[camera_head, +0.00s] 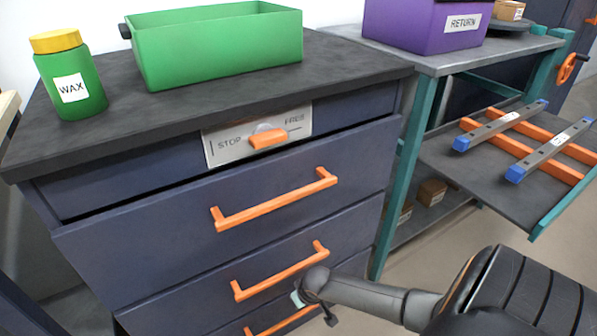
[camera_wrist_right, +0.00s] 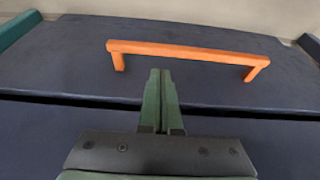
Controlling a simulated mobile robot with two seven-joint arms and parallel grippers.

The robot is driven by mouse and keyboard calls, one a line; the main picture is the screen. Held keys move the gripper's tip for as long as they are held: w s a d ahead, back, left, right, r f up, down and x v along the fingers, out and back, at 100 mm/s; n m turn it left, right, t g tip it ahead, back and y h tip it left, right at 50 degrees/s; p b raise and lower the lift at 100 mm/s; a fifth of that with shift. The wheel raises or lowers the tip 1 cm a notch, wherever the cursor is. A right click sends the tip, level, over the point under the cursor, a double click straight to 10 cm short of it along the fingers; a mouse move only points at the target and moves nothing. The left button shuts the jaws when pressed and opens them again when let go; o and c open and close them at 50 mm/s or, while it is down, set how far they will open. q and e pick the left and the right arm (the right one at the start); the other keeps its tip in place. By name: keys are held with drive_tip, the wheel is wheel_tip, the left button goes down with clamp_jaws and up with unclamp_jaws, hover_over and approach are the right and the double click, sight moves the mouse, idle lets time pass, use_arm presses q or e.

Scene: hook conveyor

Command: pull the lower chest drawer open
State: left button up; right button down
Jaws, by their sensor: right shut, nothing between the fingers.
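The dark blue chest fills the left and middle of the head view. Its upper drawer front (camera_head: 130,235) stands slightly out, with a dark gap above it and an orange bar handle (camera_head: 275,200). Below are an orange handle (camera_head: 282,271) and, at the bottom edge, part of another handle (camera_head: 285,322). My right gripper (camera_head: 300,298) is by the lower handles, near their right ends. In the right wrist view its green fingers (camera_wrist_right: 160,80) are shut and empty, with an orange handle (camera_wrist_right: 187,53) beyond the tips; contact is unclear. My left gripper is not in view.
A STOP/FREE plate (camera_head: 225,145) with an orange knob (camera_head: 267,138) sits above the drawers. On top stand a green WAX jar (camera_head: 70,75) and a green bin (camera_head: 215,50). A teal-framed bench (camera_head: 395,200) with a purple RETURN box (camera_head: 420,25) stands to the right.

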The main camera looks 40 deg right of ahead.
use_arm(q)
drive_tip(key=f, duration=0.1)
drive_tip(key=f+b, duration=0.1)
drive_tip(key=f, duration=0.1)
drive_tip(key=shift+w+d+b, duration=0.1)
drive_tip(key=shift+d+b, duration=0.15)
drive_tip(key=shift+b, duration=0.05)
use_arm(e)
drive_tip(key=x, duration=0.3)
drive_tip(key=shift+w+f, duration=0.15)
drive_tip(key=shift+f, duration=0.2)
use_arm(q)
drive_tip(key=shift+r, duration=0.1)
